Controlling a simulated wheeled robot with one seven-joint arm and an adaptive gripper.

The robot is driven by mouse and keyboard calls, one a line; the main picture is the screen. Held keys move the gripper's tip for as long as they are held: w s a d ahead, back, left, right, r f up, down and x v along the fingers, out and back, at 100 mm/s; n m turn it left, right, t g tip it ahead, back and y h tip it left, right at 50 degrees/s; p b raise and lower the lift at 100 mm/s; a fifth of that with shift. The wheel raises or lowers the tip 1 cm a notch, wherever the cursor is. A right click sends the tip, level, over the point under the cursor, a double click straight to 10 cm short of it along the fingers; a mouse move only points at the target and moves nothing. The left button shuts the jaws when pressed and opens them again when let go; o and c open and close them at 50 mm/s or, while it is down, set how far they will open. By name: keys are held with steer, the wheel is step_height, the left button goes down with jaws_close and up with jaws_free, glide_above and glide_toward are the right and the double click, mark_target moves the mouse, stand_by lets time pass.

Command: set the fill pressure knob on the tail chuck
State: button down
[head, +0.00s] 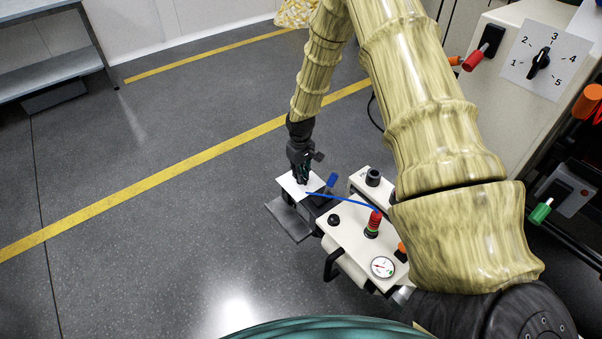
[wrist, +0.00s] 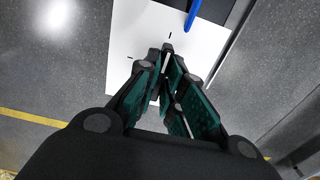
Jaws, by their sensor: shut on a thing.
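A white dial plate (head: 286,182) sits on the left end of the cream machine; it also shows in the wrist view (wrist: 215,42), with short black tick marks. My gripper (head: 301,179) is over this plate, pointing down. In the wrist view my gripper's fingers (wrist: 168,62) close around a small dark knob (wrist: 166,47) with a pale line on it. The fingers hide most of the knob, and its exact setting cannot be read.
A blue lever (head: 332,181) and thin blue line run close beside the plate. A numbered dial (head: 540,62) is on a cabinet at right. Floor at left is clear.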

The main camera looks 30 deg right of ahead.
steer(key=shift+r+n+p, duration=0.1)
steer(key=shift+n+p, duration=0.2)
steer(key=shift+p, duration=0.1)
steer(key=shift+n+p, duration=0.5)
steer(key=shift+p, duration=0.05)
steer(key=shift+r+n+p, duration=0.1)
steer(key=shift+n+p, duration=1)
steer(key=shift+n, duration=0.1)
steer(key=n+p, duration=0.3)
steer(key=n, duration=0.3)
steer(key=shift+p, duration=0.3)
steer(key=n+p, duration=0.1)
steer(key=n, duration=0.3)
steer(key=shift+d, duration=0.1)
steer(key=shift+f+n+p, duration=0.2)
steer(key=shift+n+p, duration=0.45)
steer(key=shift+n, duration=1.15)
steer(key=c, duration=1.5)
jaws_free()
steer(key=shift+c, duration=0.2)
